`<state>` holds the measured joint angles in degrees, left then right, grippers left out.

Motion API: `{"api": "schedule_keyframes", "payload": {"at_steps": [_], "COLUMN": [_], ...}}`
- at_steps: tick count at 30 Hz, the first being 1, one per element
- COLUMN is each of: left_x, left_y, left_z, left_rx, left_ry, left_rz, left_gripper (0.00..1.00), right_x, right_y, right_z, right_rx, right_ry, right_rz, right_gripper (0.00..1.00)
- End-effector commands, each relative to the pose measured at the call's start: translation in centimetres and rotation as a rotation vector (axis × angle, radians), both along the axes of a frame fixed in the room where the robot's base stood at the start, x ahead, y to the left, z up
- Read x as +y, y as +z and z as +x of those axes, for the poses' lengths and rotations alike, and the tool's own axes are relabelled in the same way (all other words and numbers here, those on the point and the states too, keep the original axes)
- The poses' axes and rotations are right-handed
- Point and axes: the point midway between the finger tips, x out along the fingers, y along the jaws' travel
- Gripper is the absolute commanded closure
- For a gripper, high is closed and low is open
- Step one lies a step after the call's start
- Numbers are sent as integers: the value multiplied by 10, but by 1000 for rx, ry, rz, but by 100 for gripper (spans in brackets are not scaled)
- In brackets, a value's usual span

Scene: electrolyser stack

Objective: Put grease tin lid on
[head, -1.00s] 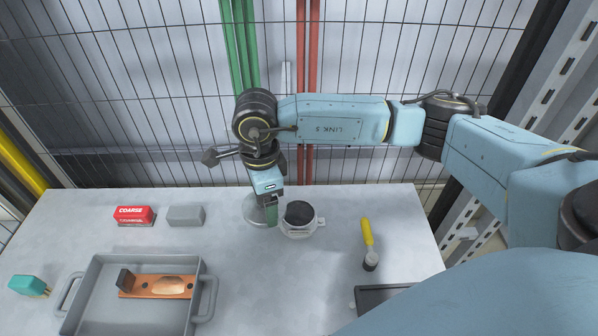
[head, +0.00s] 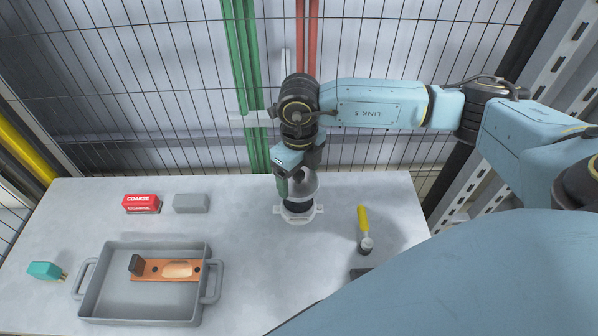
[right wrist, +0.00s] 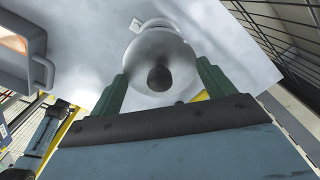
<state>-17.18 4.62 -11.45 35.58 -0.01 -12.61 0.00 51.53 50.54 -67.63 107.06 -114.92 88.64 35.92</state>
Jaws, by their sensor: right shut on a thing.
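The grease tin (head: 298,216) is a pale round tin in a white base with side tabs, standing at the back middle of the table in the head view. Its dark inside shows below the lid. The lid (head: 306,186) is a grey metal disc; in the right wrist view it (right wrist: 160,50) has a dark round knob. My right gripper (head: 290,186) is shut on the lid, with a green finger on each side. The lid is held over the back of the tin's opening; I cannot tell whether they touch. My left gripper is out of view.
A yellow-handled tool (head: 363,228) lies right of the tin. A red block marked COARSE (head: 142,203) and a grey block (head: 191,203) are at the left. A grey tray (head: 212,262) holds a copper-coloured part. A teal item (head: 45,270) is at far left. Mesh fencing stands behind the table.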

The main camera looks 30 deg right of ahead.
Motion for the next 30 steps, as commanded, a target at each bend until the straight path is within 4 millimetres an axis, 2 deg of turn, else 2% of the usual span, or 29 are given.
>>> {"api": "schedule_keyframes", "payload": {"at_steps": [5, 19, 30], "left_x": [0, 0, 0], "left_y": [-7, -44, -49], "left_z": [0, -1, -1], "left_rx": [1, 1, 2], "left_ry": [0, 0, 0], "left_rz": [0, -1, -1], "left_gripper": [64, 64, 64], "right_x": [1, 1, 1], "right_y": [-4, -44, -50], "right_z": [0, 0, 0], "right_rx": [1, 0, 0], "right_ry": [-11, -10, -9], "right_rz": [2, 1, 1], "right_gripper": [41, 41, 41]}}
